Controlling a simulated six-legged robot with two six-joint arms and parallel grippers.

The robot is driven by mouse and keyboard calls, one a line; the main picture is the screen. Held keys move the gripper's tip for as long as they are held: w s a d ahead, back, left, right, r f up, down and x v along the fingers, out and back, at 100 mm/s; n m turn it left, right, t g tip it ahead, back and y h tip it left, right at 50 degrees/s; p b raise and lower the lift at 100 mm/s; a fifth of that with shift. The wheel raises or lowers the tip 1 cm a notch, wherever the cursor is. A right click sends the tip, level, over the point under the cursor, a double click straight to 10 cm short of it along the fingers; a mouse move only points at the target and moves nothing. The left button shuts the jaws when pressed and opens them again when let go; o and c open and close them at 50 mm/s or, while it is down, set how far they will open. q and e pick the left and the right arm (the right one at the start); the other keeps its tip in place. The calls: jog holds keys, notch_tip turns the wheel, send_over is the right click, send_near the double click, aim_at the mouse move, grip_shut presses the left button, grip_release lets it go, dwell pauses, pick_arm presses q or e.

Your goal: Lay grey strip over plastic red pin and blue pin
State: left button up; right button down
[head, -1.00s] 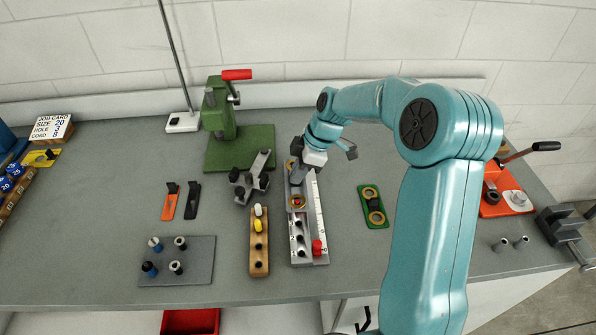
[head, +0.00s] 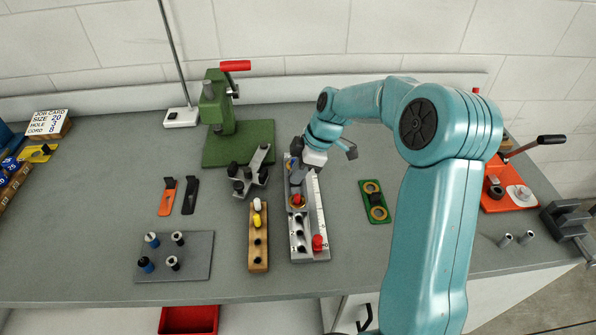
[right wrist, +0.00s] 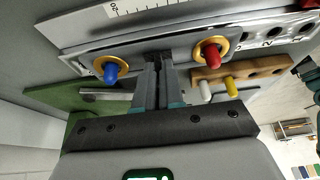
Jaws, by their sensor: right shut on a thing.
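The grey strip (right wrist: 184,55) has a gold ring at each end and lies along the slotted metal block. In the right wrist view, the blue pin (right wrist: 111,72) pokes up through the left ring and the red pin (right wrist: 212,55) through the right ring. In the head view, the red pin (head: 297,199) shows inside the near ring; my right arm hides the far end. My right gripper (right wrist: 154,62) is shut on the strip's middle, between the pins. I cannot tell whether the strip is fully down. My left gripper is not in view.
A wooden block (head: 258,262) with white and yellow pegs stands left of the metal block (head: 309,256), which also has a separate red knob (head: 318,243). A green strip with gold rings (head: 375,201) lies to the right. A green press (head: 238,150) stands behind.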

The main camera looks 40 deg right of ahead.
jog(key=shift+f+b, duration=0.45)
jog(key=shift+f, duration=0.1)
jog(key=c, duration=1.2)
grip_release()
jog(key=shift+r, duration=0.1)
jog(key=shift+r, duration=0.1)
jog(key=v, duration=1.6)
jog(key=shift+s, duration=0.1)
